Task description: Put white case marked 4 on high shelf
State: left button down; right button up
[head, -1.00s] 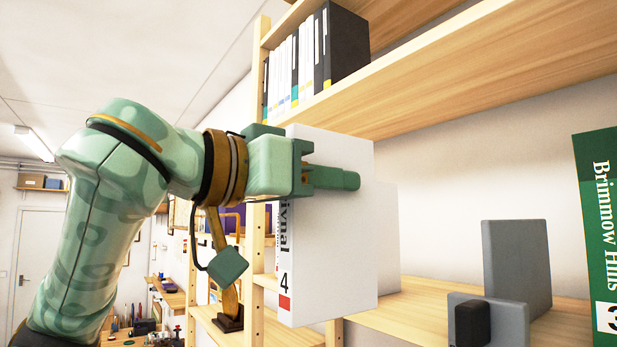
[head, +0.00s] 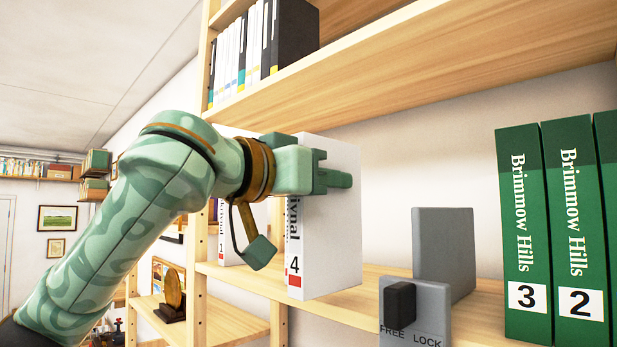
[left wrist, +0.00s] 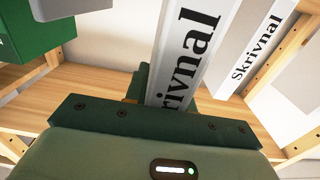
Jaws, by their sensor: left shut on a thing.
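The white case marked 4 (head: 335,235) is upright in the head view, its spine with a red label facing me. My left gripper (head: 325,178) is shut on its upper part. Its base is level with the middle shelf board (head: 375,290); I cannot tell whether it touches. In the left wrist view the case's lettered spine (left wrist: 188,50) rises from between the jaws, with its lower part hidden. Another white case (head: 225,215) stands on the board to the left, partly hidden by my arm. My right gripper is not in view.
A grey bookend with a FREE/LOCK slider (head: 430,308) stands right of the held case. Green Brimmow Hills volumes (head: 525,240) stand farther right. The upper shelf board (head: 400,75) runs above, carrying dark and white binders (head: 262,45). A wooden post (head: 196,260) is at left.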

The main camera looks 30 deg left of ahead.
pick_arm(q)
jog(key=f+x, duration=0.2)
jog(key=x, duration=0.7)
jog(key=shift+b, duration=0.45)
jog(key=c, duration=1.1)
grip_release()
